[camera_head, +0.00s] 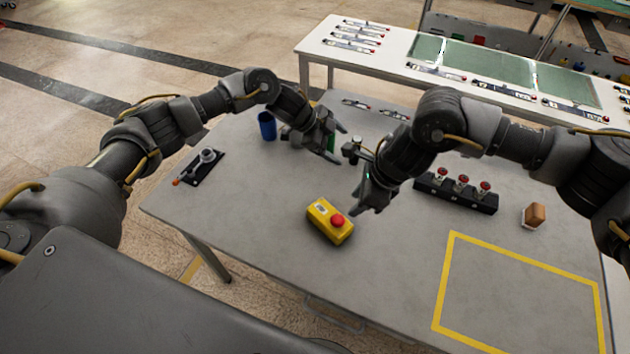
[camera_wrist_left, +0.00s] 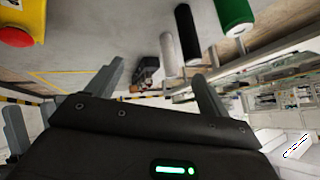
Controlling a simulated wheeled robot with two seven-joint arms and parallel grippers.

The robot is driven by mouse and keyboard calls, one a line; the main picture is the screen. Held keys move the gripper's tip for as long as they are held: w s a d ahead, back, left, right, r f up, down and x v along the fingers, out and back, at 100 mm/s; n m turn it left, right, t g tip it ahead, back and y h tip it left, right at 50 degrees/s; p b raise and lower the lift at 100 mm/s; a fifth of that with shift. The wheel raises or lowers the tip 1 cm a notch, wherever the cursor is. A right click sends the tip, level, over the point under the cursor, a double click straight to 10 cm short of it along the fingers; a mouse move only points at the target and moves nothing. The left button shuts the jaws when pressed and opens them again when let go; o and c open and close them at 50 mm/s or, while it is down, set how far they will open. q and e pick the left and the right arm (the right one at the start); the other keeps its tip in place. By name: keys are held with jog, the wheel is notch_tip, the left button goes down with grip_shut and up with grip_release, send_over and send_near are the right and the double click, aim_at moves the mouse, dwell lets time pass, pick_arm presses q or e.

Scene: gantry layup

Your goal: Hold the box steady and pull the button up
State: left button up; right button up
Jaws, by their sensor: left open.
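The yellow box (camera_head: 322,226) with a red button (camera_head: 338,221) on top stands on the grey table. In the left wrist view the box (camera_wrist_left: 22,8) and its red button (camera_wrist_left: 15,37) are cut off at the upper left. My left gripper (camera_head: 337,146) is beyond the box, apart from it, with its fingers spread near a green cylinder (camera_head: 331,142). Its open fingers also show in the left wrist view (camera_wrist_left: 160,90), with nothing between them. My right gripper (camera_head: 366,209) points down just right of and above the box, apart from the button. Its finger gap is unclear.
A blue cup (camera_head: 267,126) and a black lever fixture (camera_head: 203,167) are at the left. A black block with several red knobs (camera_head: 456,191) and a brown block (camera_head: 534,215) are at the right. A yellow-taped area (camera_head: 440,290) at the front right is empty.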

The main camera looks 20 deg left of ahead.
pick_arm(q)
jog(key=s+d+m+g+y, duration=0.3)
jog(key=s+d, duration=0.1)
jog(key=s, duration=0.4)
jog(key=m+g+y, duration=0.1)
jog(key=m+y, duration=0.2)
jog(key=y, duration=0.1)
send_over(315, 204)
jog(key=shift+w+d+f, duration=0.15)
jog(key=shift+f, duration=0.45)
jog(key=shift+a, duration=0.25)
notch_tip(315, 204, down, 11)
jog(key=shift+r, duration=0.1)
